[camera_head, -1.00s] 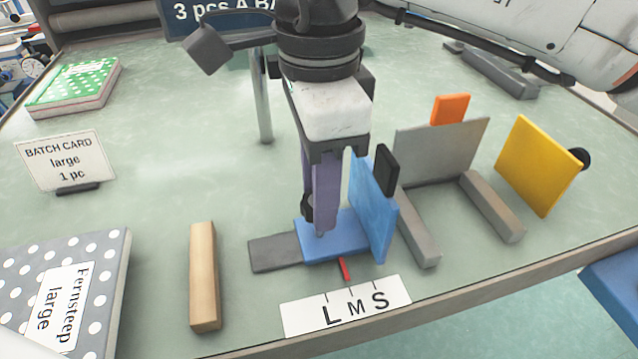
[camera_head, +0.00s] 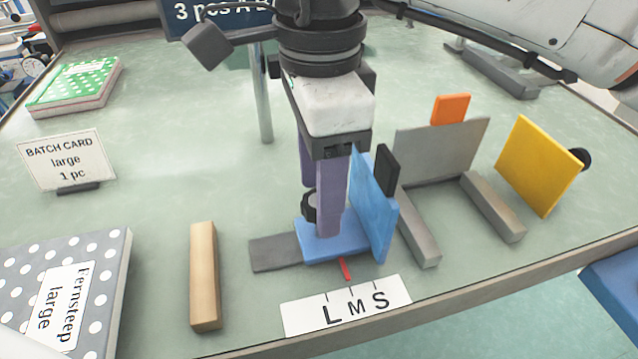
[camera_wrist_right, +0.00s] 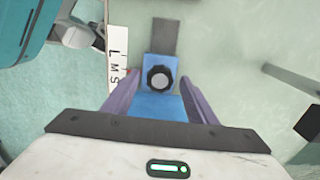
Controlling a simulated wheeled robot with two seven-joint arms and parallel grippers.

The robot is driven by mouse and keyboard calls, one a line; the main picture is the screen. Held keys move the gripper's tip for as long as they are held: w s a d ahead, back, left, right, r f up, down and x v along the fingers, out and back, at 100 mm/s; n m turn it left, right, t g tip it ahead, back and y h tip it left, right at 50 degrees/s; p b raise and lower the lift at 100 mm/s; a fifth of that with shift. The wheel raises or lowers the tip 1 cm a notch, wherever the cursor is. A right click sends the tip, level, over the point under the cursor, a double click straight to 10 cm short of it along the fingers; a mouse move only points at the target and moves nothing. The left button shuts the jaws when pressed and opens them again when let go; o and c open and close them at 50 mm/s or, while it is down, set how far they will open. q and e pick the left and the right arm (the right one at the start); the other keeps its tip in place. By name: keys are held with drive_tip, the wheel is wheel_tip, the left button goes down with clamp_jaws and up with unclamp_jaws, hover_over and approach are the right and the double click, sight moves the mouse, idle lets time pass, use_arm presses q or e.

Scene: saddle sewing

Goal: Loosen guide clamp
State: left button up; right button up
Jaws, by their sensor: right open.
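The blue guide (camera_head: 373,212) has an upright plate and a flat foot on a grey rail (camera_head: 275,253). Its round black clamp knob (camera_wrist_right: 160,78) sits on the foot; in the head view the knob (camera_head: 309,207) is partly hidden by a finger. A red pointer (camera_head: 346,269) on the guide is at the M mark of the L M S scale (camera_head: 300,317). My right gripper (camera_wrist_right: 159,80) points down over the foot, open, its purple fingers on either side of the knob; contact cannot be told. My left gripper is out of view.
A wooden bar (camera_head: 204,275) lies left of the rail. Grey bars (camera_head: 418,230), a grey plate (camera_head: 440,150) and a yellow plate (camera_head: 540,165) stand to the right. A batch card (camera_head: 65,160) reads large, 1 pc.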

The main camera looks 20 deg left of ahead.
wheel_tip(320, 180, up, 10)
idle(0.4)
idle(0.3)
